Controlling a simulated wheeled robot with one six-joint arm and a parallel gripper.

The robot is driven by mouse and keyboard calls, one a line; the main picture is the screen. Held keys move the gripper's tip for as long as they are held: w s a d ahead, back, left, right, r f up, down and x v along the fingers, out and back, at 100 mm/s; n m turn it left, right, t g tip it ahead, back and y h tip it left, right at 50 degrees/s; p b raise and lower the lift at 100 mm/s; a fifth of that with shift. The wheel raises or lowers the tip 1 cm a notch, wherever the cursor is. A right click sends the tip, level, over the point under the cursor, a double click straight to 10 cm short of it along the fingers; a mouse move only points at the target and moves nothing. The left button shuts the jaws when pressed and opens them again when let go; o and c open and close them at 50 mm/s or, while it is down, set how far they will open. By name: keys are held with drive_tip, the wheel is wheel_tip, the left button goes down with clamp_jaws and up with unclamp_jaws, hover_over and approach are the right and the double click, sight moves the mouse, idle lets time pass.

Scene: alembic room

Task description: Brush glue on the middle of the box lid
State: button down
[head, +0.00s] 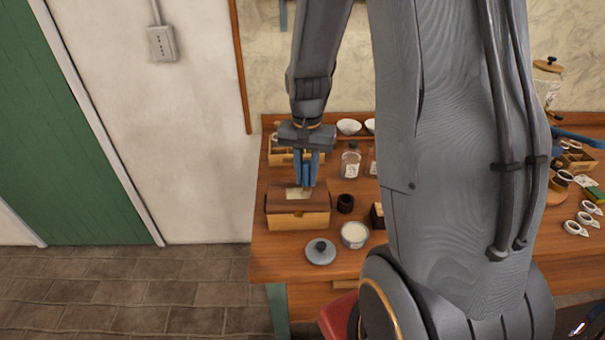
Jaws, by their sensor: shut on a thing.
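A wooden box (298,220) with a dark lid (278,196) stands near the left end of the table. A pale patch (298,193) shows on the middle of the lid. My gripper (308,184) points down just above the lid, its blue fingers shut on a small thin thing, probably the brush. Its tip is at or close to the pale patch; I cannot tell whether it touches. A round pot (354,235) with white contents, probably the glue, stands open to the right of the box.
A grey knobbed lid (320,251) lies in front of the pot. A small dark jar (345,203) and a clear bottle (351,163) stand right of the box. A wooden tray (282,157) is behind it. My arm hides the table's middle.

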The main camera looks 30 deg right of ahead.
drive_tip(key=shift+w+a, duration=0.3)
drive_tip(key=shift+a, duration=0.45)
drive_tip(key=shift+w+a, duration=0.35)
drive_tip(key=shift+a, duration=0.4)
drive_tip(key=shift+w+a, duration=0.3)
drive_tip(key=shift+a, duration=0.45)
drive_tip(key=shift+w+d, duration=0.35)
drive_tip(key=shift+w, duration=0.4)
wheel_tip(320, 180, up, 6)
drive_tip(key=p, duration=0.3)
